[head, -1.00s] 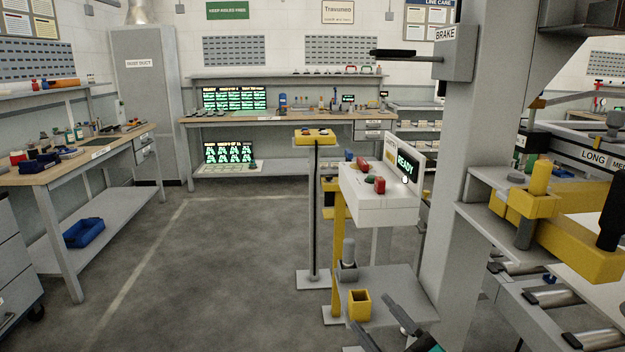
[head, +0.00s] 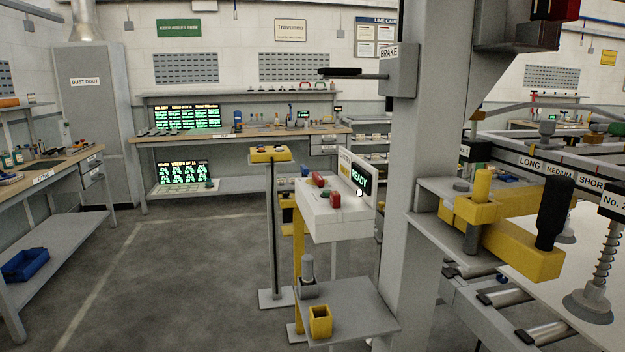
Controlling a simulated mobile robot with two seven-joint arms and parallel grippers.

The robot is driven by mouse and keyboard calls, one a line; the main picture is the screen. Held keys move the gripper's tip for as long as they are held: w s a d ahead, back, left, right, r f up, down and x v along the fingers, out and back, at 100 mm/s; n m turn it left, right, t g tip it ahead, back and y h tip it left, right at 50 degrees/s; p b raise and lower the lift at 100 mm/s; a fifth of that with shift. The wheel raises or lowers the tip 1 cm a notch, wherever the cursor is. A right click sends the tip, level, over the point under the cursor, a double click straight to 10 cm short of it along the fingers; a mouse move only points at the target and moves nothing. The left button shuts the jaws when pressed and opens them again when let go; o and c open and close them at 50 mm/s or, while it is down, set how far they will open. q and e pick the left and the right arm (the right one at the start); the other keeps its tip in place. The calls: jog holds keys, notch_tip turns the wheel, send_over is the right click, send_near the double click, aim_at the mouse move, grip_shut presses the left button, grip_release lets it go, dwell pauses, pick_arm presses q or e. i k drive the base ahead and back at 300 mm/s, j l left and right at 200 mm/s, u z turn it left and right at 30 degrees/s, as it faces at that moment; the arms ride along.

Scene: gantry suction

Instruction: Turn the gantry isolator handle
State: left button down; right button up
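A grey gantry column (head: 418,190) stands right of centre. A red and dark box (head: 553,9) at the top right edge, cut off by the frame, may be the isolator; I cannot make out its handle. A grey box labelled BRAKE (head: 400,70) on the column carries a black-ended lever (head: 340,72) pointing left. A white control box (head: 335,220) has red and green controls and a READY screen (head: 360,181). Neither of my grippers is in view.
A yellow bracket with a black grip (head: 552,212) juts from the column's right side. A grey shelf (head: 365,310) holds a yellow cup. The floor at left is open.

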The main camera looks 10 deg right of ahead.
aim_at(320, 182)
jog(key=i+j+u, duration=0.4)
jog(key=i, duration=0.15)
jog(key=i+u, duration=0.35)
jog(key=i, duration=0.2)
jog(key=i+j+z, duration=0.15)
jog(key=i+z, duration=0.3)
jog(key=i+j+z, duration=0.4)
jog(key=i+l, duration=0.05)
jog(key=i, duration=0.1)
